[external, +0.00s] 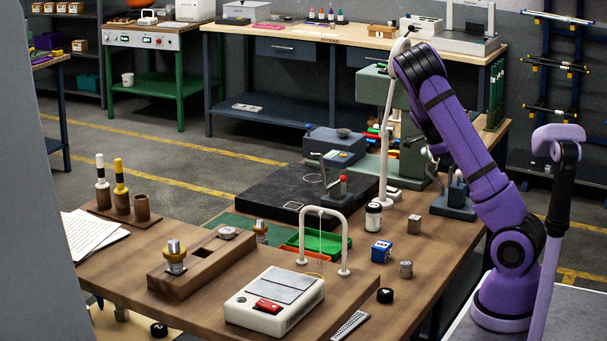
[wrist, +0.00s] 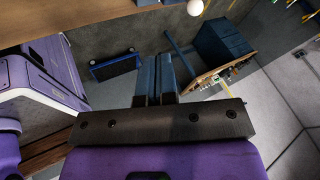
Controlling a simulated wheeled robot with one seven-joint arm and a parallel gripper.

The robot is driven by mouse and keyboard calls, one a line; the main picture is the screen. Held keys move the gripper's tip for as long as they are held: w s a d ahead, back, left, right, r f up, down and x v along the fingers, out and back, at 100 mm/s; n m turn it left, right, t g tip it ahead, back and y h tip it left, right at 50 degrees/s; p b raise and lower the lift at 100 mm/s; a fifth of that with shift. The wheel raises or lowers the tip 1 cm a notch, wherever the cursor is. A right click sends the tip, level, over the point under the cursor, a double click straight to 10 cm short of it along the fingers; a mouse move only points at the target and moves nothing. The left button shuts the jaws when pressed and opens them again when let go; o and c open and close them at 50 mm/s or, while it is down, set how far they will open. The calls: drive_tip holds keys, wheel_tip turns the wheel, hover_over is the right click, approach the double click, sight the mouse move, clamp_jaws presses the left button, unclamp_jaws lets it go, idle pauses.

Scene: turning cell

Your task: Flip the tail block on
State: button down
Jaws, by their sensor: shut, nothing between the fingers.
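I cannot tell for sure which thing is the tail block. A white box (external: 253,317) with a grey top plate and a red rocker switch (external: 268,305) stands at the front of the wooden bench; its switch position is too small to read. My gripper (wrist: 160,62) shows in the wrist view with its two dark fingers shut and empty, above the floor and apart from everything. In the external view my purple arm is raised at the right; its fingers cannot be made out there.
The wooden bench (external: 208,312) holds a white arch (external: 324,218), a blue box (external: 381,251), small metal and black cylinders, a wooden block with fittings (external: 200,265) and a dark slab (external: 292,191). A blue flat object (wrist: 116,66) lies low in the wrist view.

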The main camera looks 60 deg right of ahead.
approach(458, 187)
drive_tip(key=s+f, duration=0.2)
drive_tip(key=s, duration=0.1)
drive_tip(key=shift+w+d+f, duration=0.1)
drive_tip(key=shift+w+d, duration=0.1)
drive_tip(key=shift+d, duration=0.55)
drive_tip(key=shift+w+d, duration=0.2)
drive_tip(key=shift+d, duration=0.5)
drive_tip(key=shift+d, duration=0.1)
drive_tip(key=d, duration=0.3)
drive_tip(key=shift+d, duration=0.4)
drive_tip(key=shift+a, duration=0.15)
